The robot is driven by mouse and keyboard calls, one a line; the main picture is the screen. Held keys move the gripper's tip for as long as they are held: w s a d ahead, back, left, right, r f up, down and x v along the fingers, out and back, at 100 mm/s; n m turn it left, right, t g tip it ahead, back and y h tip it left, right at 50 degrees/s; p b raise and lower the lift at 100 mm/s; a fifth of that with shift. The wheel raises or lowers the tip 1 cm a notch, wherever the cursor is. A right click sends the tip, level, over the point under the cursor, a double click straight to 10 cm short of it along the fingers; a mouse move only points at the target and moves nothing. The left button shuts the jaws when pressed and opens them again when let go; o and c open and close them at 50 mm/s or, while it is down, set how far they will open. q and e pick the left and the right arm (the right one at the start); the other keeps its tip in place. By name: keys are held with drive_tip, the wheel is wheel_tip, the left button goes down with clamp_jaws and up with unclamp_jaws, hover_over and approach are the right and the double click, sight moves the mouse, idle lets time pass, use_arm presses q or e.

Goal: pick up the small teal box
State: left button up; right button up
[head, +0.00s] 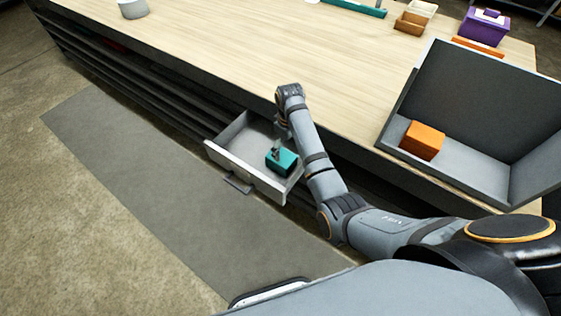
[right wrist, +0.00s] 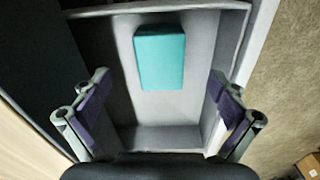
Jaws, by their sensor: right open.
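The small teal box (head: 284,163) lies in the open grey drawer (head: 222,157) under the workbench, near the drawer's right end in the head view. In the right wrist view the teal box (right wrist: 160,56) lies flat on the drawer floor, ahead of the fingers. My right gripper (head: 278,151) is above the drawer, pointing down, and partly overlaps the box in the head view. In the right wrist view its two fingers (right wrist: 160,112) are wide apart with nothing between them. My left gripper is not in view.
The long wooden workbench (head: 210,45) stands over the drawer. A large grey open bin (head: 474,175) with an orange box (head: 422,140) sits on its right part. A purple box (head: 483,24) stands at the back right. A grey mat (head: 150,165) covers the floor in front.

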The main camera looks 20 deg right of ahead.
sight(281, 156)
drive_tip(key=shift+w+a+r+n, duration=0.5)
drive_tip(key=shift+w+a+r, duration=0.15)
drive_tip(key=shift+w+r, duration=0.3)
wheel_tip(281, 156, down, 11)
drive_tip(key=shift+w+r+b, duration=0.15)
drive_tip(key=shift+r+b, duration=0.05)
drive_tip(key=shift+b, duration=0.55)
drive_tip(key=c, duration=1.4)
drive_tip(key=shift+r, duration=0.1)
wheel_tip(281, 156, up, 4)
drive_tip(key=p, duration=0.4)
drive_tip(key=shift+r+p, duration=0.15)
drive_tip(key=shift+p, duration=0.2)
drive_tip(key=s+r+p, duration=0.1)
drive_tip(key=r+p, duration=0.1)
drive_tip(key=p, duration=0.2)
drive_tip(key=s+r+p, duration=0.1)
drive_tip(key=s+p, duration=0.1)
drive_tip(key=p, duration=0.2)
drive_tip(key=s+r+p, duration=0.2)
drive_tip(key=p, duration=0.2)
drive_tip(key=shift+a+r+p, duration=0.25)
drive_tip(key=shift+r+p, duration=0.05)
drive_tip(key=shift+r, duration=0.05)
drive_tip(key=s+r+p, duration=0.3)
drive_tip(key=s+p, duration=0.6)
drive_tip(key=p, duration=0.3)
drive_tip(key=shift+a, duration=0.45)
